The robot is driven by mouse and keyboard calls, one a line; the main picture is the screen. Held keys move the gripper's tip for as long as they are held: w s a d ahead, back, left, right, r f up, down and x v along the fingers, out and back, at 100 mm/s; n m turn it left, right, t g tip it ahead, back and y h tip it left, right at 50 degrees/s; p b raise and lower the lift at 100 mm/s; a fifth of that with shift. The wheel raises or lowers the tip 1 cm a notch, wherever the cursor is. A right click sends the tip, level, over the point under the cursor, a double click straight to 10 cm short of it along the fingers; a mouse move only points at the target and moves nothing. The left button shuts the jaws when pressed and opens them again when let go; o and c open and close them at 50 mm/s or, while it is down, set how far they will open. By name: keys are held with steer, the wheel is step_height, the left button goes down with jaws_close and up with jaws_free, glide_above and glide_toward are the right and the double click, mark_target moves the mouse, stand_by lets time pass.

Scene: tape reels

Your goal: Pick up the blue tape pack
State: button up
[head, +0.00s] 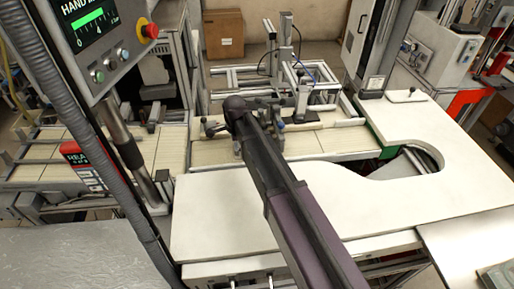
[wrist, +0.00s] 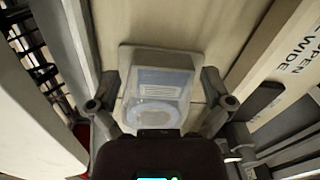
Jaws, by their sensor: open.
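The blue tape pack (wrist: 165,78) shows in the wrist view as a pale, see-through blister pack with a light blue label and a round reel shape below it. It lies on a cream surface. My gripper (wrist: 160,80) is open, with one finger on each side of the pack. I see a gap at the left finger; whether the right finger touches it I cannot tell. The pack's near end is hidden by my gripper body. In the head view my arm covers the spot, and I cannot make out the pack there.
A white worktop (head: 220,210) with a round cutout lies in front. A grey metal frame with fixtures (head: 300,85) stands behind my gripper. A control panel (head: 98,35) and post stand at left. In the wrist view, a rail with lettering (wrist: 290,60) runs at right.

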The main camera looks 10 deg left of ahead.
steer(key=shift+c, duration=0.2)
steer(key=c, duration=1)
steer(key=shift+o, duration=0.2)
steer(key=shift+r, duration=0.15)
steer(key=shift+a+r+p, duration=0.2)
steer(key=shift+r+p, duration=0.2)
steer(key=shift+p, duration=0.15)
step_height(320, 180, up, 6)
steer(key=p, duration=0.6)
steer(key=s+a, duration=0.2)
steer(key=a, duration=0.7)
steer(key=s+a, duration=0.3)
steer(key=a, duration=0.7)
